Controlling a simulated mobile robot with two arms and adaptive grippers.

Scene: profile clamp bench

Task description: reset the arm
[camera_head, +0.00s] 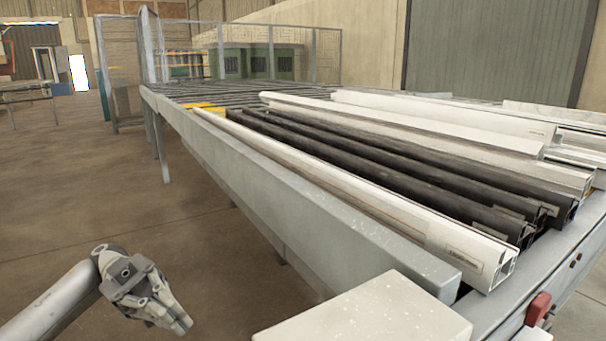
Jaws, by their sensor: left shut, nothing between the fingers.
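My left gripper (181,324) hangs over the brown floor at the lower left of the head view. Its arm comes in from the left edge. The fingers are together and point down to the right, with nothing between them. The gripper is apart from the bench (270,205), which stands to its right. My right gripper is not in view.
White profiles (370,205) and dark profiles (400,175) lie lengthwise on the bench. A pale block (370,315) is at the bottom centre, and a red part (538,309) is at the lower right. The floor (90,190) left of the bench is clear.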

